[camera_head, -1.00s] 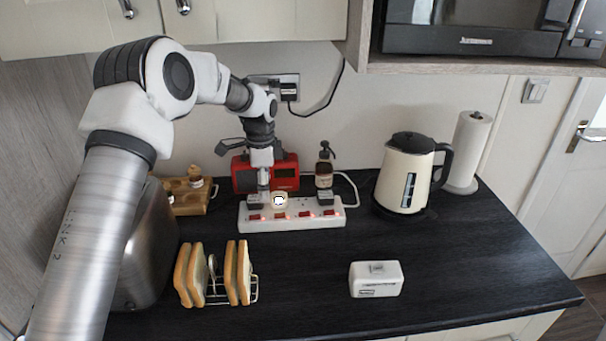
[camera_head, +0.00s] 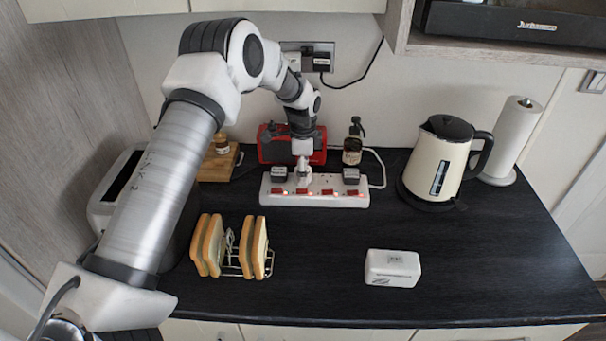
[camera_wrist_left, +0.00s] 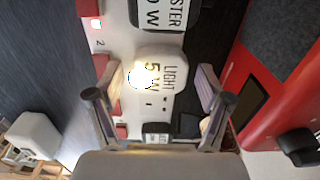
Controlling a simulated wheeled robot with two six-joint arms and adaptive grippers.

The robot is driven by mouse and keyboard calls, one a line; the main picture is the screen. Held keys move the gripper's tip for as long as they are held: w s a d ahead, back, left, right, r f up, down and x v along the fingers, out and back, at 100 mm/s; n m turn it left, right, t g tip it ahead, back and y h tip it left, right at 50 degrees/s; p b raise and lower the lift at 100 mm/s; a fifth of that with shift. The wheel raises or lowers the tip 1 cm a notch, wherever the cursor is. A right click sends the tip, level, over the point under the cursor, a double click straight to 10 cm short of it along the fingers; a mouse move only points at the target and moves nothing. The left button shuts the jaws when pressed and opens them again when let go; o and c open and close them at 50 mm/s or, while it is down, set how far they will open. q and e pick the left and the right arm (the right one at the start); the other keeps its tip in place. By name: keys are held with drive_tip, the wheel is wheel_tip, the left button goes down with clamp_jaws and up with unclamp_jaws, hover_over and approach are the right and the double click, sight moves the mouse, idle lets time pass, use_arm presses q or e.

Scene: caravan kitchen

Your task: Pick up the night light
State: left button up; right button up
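The night light (camera_wrist_left: 158,78) is a small white plug-in block with a glowing lamp and the words "LIGHT 5 W". It sits in the white power strip (camera_head: 337,201), between other plugs. My left gripper (camera_wrist_left: 160,82) is open in the left wrist view, with one finger on each side of the night light. Whether the fingers touch it is unclear. In the head view my left gripper (camera_head: 303,168) is over the strip and largely hides the night light. My right gripper is in neither view.
A red appliance (camera_head: 270,150) stands right behind the strip, with a dark pump bottle (camera_head: 352,150) beside it. Black plugs (camera_head: 351,176) flank the gripper. A cream kettle (camera_head: 437,165) is to the right. A toast rack (camera_head: 237,262) and white box (camera_head: 392,268) stand in front.

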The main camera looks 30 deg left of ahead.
use_arm(q)
drive_tip(key=shift+s+r, duration=0.1)
drive_tip(key=c, duration=0.9)
